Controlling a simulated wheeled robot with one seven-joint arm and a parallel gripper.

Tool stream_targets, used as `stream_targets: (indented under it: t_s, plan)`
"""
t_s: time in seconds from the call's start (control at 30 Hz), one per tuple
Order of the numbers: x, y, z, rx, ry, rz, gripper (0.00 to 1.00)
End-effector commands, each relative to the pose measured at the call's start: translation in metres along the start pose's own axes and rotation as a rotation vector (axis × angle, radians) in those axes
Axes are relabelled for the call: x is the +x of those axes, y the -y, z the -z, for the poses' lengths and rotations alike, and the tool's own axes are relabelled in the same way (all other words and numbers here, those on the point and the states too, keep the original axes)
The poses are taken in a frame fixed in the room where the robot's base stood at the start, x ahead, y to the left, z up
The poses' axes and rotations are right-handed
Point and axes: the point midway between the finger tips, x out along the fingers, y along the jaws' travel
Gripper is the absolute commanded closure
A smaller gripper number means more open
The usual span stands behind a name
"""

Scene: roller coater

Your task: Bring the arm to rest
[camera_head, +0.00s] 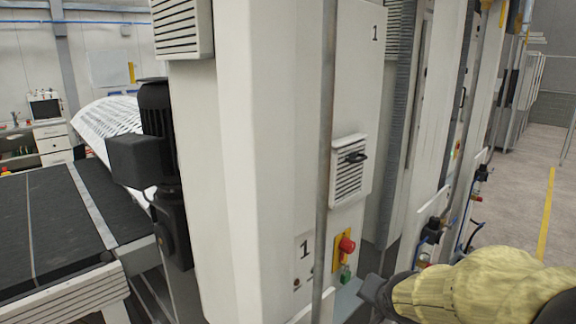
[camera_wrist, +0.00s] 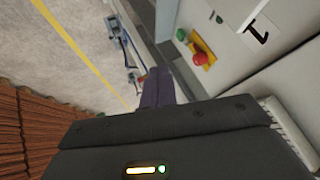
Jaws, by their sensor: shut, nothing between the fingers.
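My gripper (camera_head: 370,288) shows as a dark end on my yellow-sleeved arm at the lower right of the head view. It is close to the lower front of the white machine, right of and below its red button (camera_head: 346,245). In the wrist view my gripper's dark fingers (camera_wrist: 157,85) are together with nothing between them. The red button also shows there (camera_wrist: 201,58), to the right of and beyond the fingers, with a gap between. Part of my gripper is hidden in the head view by the arm's sleeve.
The white machine cabinet (camera_head: 265,150) fills the middle, with a green button (camera_head: 346,272) below the red one. A dark conveyor (camera_head: 60,225) and black motor (camera_head: 157,160) stand left. Pneumatic fittings (camera_head: 435,228) lie beyond my gripper. Floor with a yellow line (camera_head: 546,215) is open at right.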

Motion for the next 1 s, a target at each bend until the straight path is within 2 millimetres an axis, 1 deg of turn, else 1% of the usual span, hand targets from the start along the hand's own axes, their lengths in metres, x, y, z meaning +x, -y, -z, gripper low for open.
stream_targets:
  t_s: [0.03,0.17,0.2,0.3,0.4,0.53,1.0]
  plan:
    - [0.005,-0.007,-0.02,-0.067,0.053,-0.026,1.0]
    - [0.009,-0.026,-0.069,-0.26,0.201,-0.076,1.0]
    - [0.008,-0.032,-0.084,-0.32,0.25,-0.085,1.0]
    - [0.006,-0.046,-0.118,-0.459,0.366,-0.095,1.0]
    - [0.002,-0.055,-0.142,-0.561,0.454,-0.09,1.0]
    - [-0.002,-0.06,-0.154,-0.619,0.503,-0.082,1.0]
    - [-0.002,-0.06,-0.154,-0.622,0.503,-0.081,1.0]
